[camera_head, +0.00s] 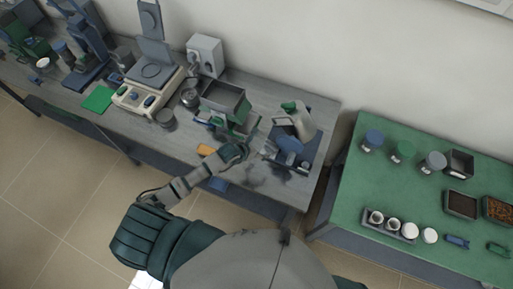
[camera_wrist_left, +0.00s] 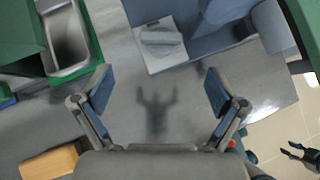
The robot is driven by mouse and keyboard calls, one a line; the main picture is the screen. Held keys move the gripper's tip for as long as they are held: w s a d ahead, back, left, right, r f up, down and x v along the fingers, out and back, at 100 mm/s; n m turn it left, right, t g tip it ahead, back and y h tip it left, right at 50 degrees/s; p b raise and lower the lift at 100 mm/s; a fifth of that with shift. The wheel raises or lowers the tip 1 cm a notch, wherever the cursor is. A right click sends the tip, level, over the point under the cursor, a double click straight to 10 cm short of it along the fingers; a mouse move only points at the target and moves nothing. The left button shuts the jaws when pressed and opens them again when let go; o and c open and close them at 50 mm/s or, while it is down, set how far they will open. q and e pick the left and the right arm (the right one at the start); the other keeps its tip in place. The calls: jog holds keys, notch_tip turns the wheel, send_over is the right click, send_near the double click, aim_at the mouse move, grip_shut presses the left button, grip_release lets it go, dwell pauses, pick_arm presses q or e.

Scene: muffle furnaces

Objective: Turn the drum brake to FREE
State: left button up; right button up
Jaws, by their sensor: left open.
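In the left wrist view a white square plate with a rounded grey knob (camera_wrist_left: 161,37) sits at the front of a blue-grey machine (camera_wrist_left: 232,50); it looks like the brake control, but I can read no FREE mark. In the head view the machine (camera_head: 290,143) stands at the right end of the grey bench, with a pale drum-like body (camera_head: 303,121) above it. My left gripper (camera_wrist_left: 158,92) is open and empty over bare bench, short of the knob and apart from it. In the head view its fingers (camera_head: 259,138) are small, just left of the machine.
A green unit with a grey metal hopper (camera_wrist_left: 68,38) stands close left of the gripper, with an orange block (camera_wrist_left: 48,162) nearby. The grey bench (camera_wrist_left: 150,115) is clear between the fingers. Dark gripper-like fingers (camera_wrist_left: 300,154) show at the right edge. A green table (camera_head: 370,190) stands right.

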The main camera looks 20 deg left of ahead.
pick_arm(q)
jog(key=shift+v, duration=0.8)
